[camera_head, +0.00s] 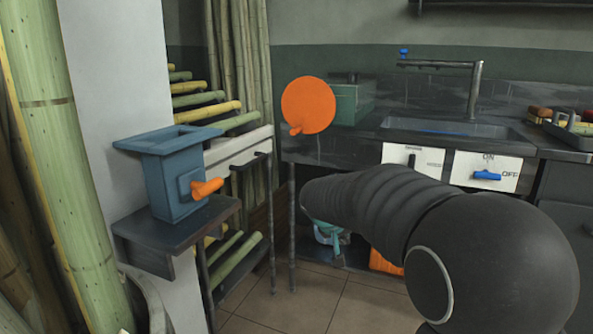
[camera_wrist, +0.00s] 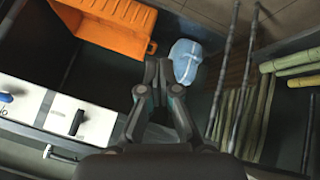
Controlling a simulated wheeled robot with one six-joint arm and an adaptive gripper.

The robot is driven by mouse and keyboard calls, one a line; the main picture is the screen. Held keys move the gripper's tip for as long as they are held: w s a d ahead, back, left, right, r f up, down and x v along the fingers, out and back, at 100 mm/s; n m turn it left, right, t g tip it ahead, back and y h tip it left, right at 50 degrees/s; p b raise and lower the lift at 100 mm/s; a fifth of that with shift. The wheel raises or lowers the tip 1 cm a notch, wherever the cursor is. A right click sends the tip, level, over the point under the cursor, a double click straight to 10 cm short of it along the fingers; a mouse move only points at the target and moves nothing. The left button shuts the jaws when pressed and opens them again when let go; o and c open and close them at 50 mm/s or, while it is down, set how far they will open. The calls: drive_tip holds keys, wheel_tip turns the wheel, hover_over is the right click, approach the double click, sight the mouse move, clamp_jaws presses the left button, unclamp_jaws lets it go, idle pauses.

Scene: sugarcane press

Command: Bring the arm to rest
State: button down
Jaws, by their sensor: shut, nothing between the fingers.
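My arm (camera_head: 380,212) reaches from the lower right toward the middle of the head view, in front of the counter. I see no contact with either.
A blue press box (camera_head: 172,180) with an orange handle stands on a shelf at left. An orange disc (camera_head: 308,105) is near the counter's left end. Switch panels (camera_head: 486,170) front the sink counter (camera_head: 450,130). Bamboo-like canes (camera_head: 60,140) stand at left. Tiled floor (camera_head: 290,305) is open below.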

drive_tip(key=s+d+r+n+g+y+p, duration=0.1)
drive_tip(key=s+r+g+y+p, duration=0.15)
drive_tip(key=s, duration=1.25)
drive_tip(key=s+d+r+n+g+y+p, duration=0.1)
drive_tip(key=s+p, duration=0.2)
drive_tip(key=s, duration=1.2)
drive_tip(key=s+d+r+m+t+p, duration=0.1)
drive_tip(key=s+d+r+t+p, duration=0.1)
drive_tip(key=s+r, duration=0.3)
drive_tip(key=shift+s+r+m+y+p, duration=0.15)
drive_tip(key=shift+s+m+y+p, duration=0.25)
drive_tip(key=shift+s, duration=0.55)
